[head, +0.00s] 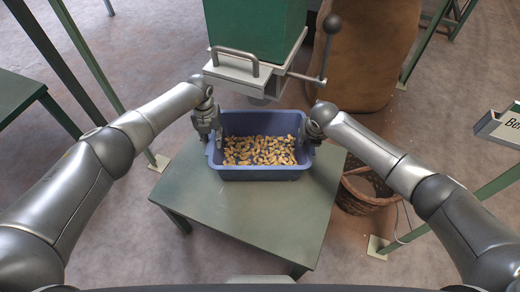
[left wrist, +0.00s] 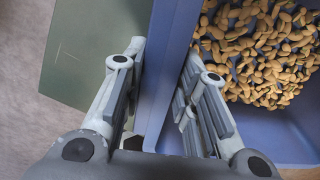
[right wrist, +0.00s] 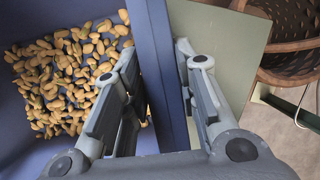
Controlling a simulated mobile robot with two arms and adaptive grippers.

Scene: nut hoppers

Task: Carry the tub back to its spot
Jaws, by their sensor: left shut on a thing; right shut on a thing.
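The blue tub (head: 262,174) holds a layer of nuts (head: 262,150). It is over the green table (head: 250,215), below the hopper's spout; I cannot tell whether its base touches the tabletop. My left gripper (head: 208,135) is shut on the tub's left wall, one finger inside and one outside. The wall also shows between the fingers in the left wrist view (left wrist: 172,75). My right gripper (head: 306,135) is shut on the tub's right wall the same way, as the right wrist view (right wrist: 165,80) shows.
A green hopper (head: 258,28) with a metal handle and a lever (head: 331,40) hangs close above the tub's far side. A large sack (head: 370,50) stands behind. A wicker basket (head: 368,190) is on the floor right of the table. The table's front part is bare.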

